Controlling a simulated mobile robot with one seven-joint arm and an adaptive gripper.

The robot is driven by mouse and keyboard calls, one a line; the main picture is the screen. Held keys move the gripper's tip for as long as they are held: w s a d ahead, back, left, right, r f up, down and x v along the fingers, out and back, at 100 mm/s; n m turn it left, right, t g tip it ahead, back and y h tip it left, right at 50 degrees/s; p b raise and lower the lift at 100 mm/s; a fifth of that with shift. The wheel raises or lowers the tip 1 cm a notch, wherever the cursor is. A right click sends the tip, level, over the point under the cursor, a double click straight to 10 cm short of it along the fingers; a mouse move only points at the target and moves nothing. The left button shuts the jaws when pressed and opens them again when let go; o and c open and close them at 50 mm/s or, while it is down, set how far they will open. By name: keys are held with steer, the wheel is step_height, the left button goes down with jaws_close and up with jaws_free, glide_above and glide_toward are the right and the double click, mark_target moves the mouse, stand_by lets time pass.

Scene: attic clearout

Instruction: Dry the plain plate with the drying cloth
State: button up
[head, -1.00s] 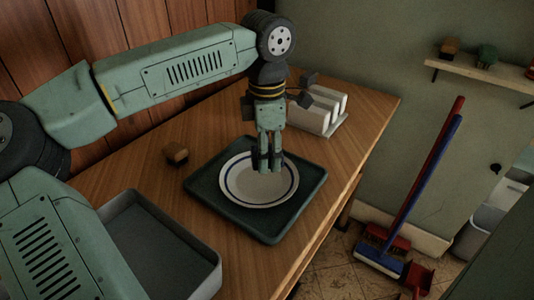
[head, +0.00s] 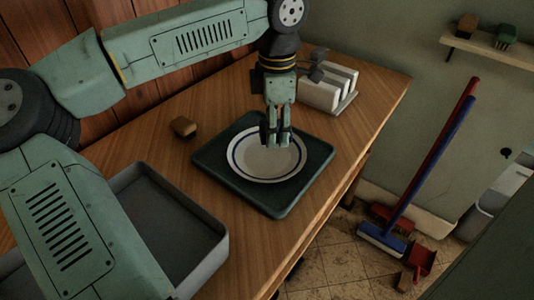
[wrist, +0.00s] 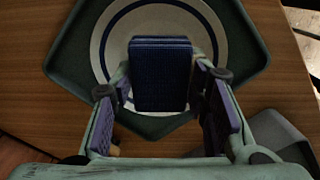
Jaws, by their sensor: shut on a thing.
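The plain plate (head: 248,164), white with a blue ring, lies on a dark green tray (head: 285,201) on the wooden counter. My gripper (head: 277,138) points down over the right part of the plate. In the wrist view my gripper (wrist: 163,100) has a dark blue ribbed block between its fingers, which looks like the folded drying cloth (wrist: 160,75). The plate's rim (wrist: 101,45) shows behind it. The fingers and the cloth hide part of the plate. I cannot tell whether the cloth touches the plate.
A small brown block (head: 183,126) lies left of the tray. A grey basin (head: 205,262) stands at the front left. A white rack (head: 325,92) with upright pieces stands behind the gripper. The counter's right edge drops to the floor, where a broom (head: 425,175) leans.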

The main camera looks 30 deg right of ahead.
mark_target(263, 159)
steer(key=c, duration=0.4)
steer(key=shift+s+a+f+b, duration=0.25)
steer(key=shift+f+b, duration=0.45)
steer(key=shift+f, duration=0.15)
steer(key=shift+s+a+f+b, duration=0.3)
steer(key=shift+f+b, duration=0.35)
steer(key=shift+f, duration=0.15)
steer(key=shift+s+a+f+b, duration=0.2)
steer(key=shift+a+f+b, duration=0.05)
steer(key=shift+f+b, duration=0.55)
steer(key=shift+f, duration=0.25)
steer(key=shift+w+a, duration=0.25)
steer(key=shift+w, duration=0.25)
steer(key=shift+w+a, duration=0.2)
steer(key=shift+w, duration=0.3)
steer(key=shift+f, duration=0.35)
steer(key=shift+w, duration=0.1)
